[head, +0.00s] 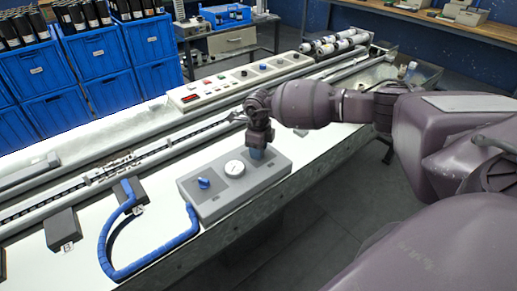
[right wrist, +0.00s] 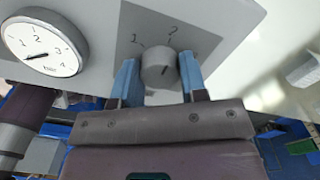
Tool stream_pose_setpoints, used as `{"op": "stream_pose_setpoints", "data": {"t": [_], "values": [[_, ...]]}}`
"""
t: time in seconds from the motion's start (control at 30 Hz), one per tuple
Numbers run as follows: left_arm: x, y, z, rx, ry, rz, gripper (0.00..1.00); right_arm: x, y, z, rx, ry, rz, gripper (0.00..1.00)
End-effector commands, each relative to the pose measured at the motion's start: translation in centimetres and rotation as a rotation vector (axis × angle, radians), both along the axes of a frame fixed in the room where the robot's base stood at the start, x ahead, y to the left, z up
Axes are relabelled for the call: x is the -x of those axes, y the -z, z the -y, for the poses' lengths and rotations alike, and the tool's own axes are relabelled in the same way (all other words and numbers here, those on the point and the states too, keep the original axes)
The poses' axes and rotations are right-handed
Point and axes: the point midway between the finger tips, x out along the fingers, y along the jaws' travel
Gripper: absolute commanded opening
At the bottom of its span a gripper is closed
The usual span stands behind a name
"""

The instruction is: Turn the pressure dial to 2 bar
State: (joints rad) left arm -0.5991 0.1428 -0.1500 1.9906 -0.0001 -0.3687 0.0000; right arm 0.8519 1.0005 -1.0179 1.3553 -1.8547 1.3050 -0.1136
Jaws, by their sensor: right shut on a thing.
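The pressure dial (right wrist: 158,68) is a round grey knob on a dark square plate, with marks 1 and 2 beside it. My right gripper (right wrist: 158,82) has its two blue fingers on either side of the knob and is shut on it. A short dark line shows on the knob, but I cannot tell which mark it indicates. In the head view, my right gripper (head: 257,153) reaches down onto the right end of the grey control box (head: 215,208) and hides the dial. A white round gauge (right wrist: 42,48) stands beside it; its needle points left, toward the low end. My left gripper is not in view.
On the box are a blue knob (head: 204,183) and the gauge (head: 234,168). A blue hose (head: 150,262) loops from its left side. A long button panel (head: 240,82) and rails run behind. Blue crates (head: 95,52) stand at the back left.

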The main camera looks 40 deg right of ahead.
Motion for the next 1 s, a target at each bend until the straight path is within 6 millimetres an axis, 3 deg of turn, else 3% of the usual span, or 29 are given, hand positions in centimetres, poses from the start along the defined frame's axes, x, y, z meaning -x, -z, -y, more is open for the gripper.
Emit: {"op": "stream_pose_setpoints", "data": {"t": [0.03,0.07,0.2,0.57,1.0], "values": [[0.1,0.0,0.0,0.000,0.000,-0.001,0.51,-0.2,-0.2,0.0,0.000,0.001,0.005,0.16],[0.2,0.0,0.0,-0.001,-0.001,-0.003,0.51,-0.2,-0.2,0.0,0.000,0.001,0.005,0.44],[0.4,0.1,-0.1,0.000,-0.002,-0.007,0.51,-0.1,-0.2,0.0,0.000,0.001,0.004,0.65],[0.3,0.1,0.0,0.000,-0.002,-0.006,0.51,-0.1,-0.6,0.0,-0.001,0.001,0.003,0.65],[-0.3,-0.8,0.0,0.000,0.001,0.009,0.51,-0.1,-7.7,0.0,0.000,0.000,0.005,0.65]]}}
